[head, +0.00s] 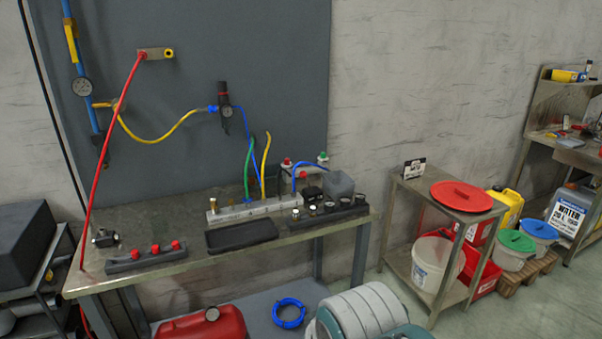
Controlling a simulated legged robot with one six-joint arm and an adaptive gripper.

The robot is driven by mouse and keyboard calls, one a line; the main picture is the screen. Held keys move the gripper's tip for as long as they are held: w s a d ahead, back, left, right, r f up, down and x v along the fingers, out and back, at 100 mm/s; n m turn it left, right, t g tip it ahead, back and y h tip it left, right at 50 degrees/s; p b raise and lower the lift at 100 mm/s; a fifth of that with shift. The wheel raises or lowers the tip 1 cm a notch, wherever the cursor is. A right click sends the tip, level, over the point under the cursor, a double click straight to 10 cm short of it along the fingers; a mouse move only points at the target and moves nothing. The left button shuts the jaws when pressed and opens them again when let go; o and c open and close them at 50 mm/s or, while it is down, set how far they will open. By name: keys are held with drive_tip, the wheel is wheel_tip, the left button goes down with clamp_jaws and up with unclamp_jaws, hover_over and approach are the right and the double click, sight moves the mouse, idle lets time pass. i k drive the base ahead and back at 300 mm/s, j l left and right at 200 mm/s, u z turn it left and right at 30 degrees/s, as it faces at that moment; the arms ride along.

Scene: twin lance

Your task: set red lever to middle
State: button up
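No part that I can clearly make out as a red lever shows in the head view. Small red parts on the workbench (200,262) are a red knob (286,162) on a small stand at the back and several red caps (155,249) on a dark rail at the front left. A green knob (322,157) sits on the same stand, right of the red knob. These parts are too small to tell any lever position. My gripper is not in view.
A black tray (241,235) lies mid-bench, before a pale manifold block (255,208) with hoses. A red hose (103,160) hangs at the left. A red tank (205,325) and a ribbed grey object (362,314) stand in front. A side table (447,203) is at right.

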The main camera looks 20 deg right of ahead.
sight(303, 174)
drive_tip(key=i+l, duration=0.35)
drive_tip(key=i, duration=0.15)
drive_tip(key=i+l, duration=0.3)
drive_tip(key=i, duration=0.25)
drive_tip(key=i+l, duration=0.35)
drive_tip(key=i, duration=0.15)
